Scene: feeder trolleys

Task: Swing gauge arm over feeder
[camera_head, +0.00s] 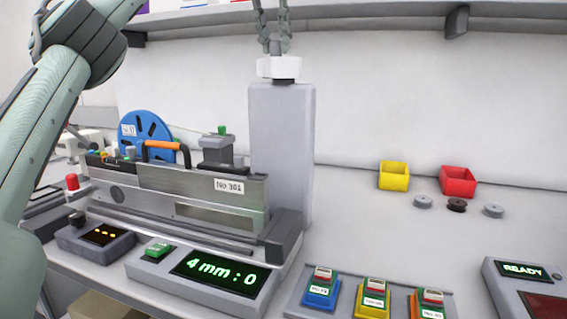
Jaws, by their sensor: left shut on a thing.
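The feeder (155,182), a long grey metal unit labelled No 301 with an orange handle, sits on the bench at left with a blue reel (148,128) behind it. A tall grey column (282,135) stands behind the feeder's right end. The gauge arm's white head (279,67) is on top of this column. My left gripper (275,43) comes down from the top edge and is shut on the grey knob above the white head. The head appears over the column, not over the feeder. My right gripper is out of view.
A display reading 4 mm : 0 (217,270) and a green button (157,250) are in front of the feeder. Blue, yellow and orange blocks (373,298) stand at the front. A yellow bin (393,177) and a red bin (458,182) are at right.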

